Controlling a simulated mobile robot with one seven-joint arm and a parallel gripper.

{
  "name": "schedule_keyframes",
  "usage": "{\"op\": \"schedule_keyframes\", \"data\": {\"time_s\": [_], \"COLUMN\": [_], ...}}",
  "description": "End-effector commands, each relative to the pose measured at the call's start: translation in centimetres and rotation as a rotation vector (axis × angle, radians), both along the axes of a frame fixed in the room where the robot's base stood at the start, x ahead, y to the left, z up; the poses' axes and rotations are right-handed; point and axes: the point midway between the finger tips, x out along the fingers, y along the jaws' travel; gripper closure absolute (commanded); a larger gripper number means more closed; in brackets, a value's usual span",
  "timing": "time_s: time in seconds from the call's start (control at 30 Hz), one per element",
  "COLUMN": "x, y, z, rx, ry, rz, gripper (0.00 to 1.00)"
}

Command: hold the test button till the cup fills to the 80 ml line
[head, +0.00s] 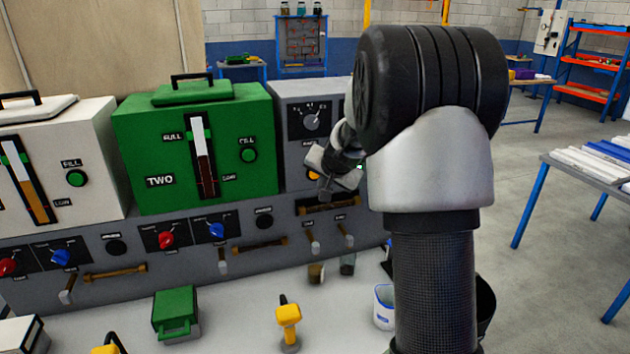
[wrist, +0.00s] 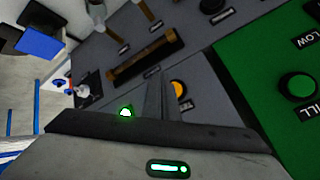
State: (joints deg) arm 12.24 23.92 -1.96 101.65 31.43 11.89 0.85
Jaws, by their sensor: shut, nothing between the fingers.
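An orange button (head: 313,173) sits on the grey panel to the right of the green unit. It also shows in the wrist view (wrist: 179,89), right beside the tips of my gripper (wrist: 161,88). My gripper (head: 325,188) is shut and empty, close in front of the panel; I cannot tell whether it touches the button. A small vessel with brown contents (head: 316,272) stands below the levers, with a greyer one (head: 347,263) beside it. Either may be the cup; its 80 ml line and level are too small to read. My arm hides part of the panel.
The green unit (head: 225,190) has a level gauge and a green FILL button (head: 248,155). Two levers (head: 313,245) hang below a brown bar. A green box (head: 175,312), a yellow-handled tool (head: 288,315) and a white tub (head: 384,308) stand on the bench.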

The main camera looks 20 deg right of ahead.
Motion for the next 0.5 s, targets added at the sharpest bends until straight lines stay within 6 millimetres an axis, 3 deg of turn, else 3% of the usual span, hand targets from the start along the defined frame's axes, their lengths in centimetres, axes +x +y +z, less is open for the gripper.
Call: {"op": "schedule_keyframes", "data": {"time_s": [0.2, 0.5], "x": [-1.8, -2.0], "y": [0.0, 0.0], "z": [-0.1, 0.0], "rx": [-0.001, -0.001], "ry": [-0.001, 0.001], "rz": [0.000, -0.001], "gripper": [1.00, 1.00]}}
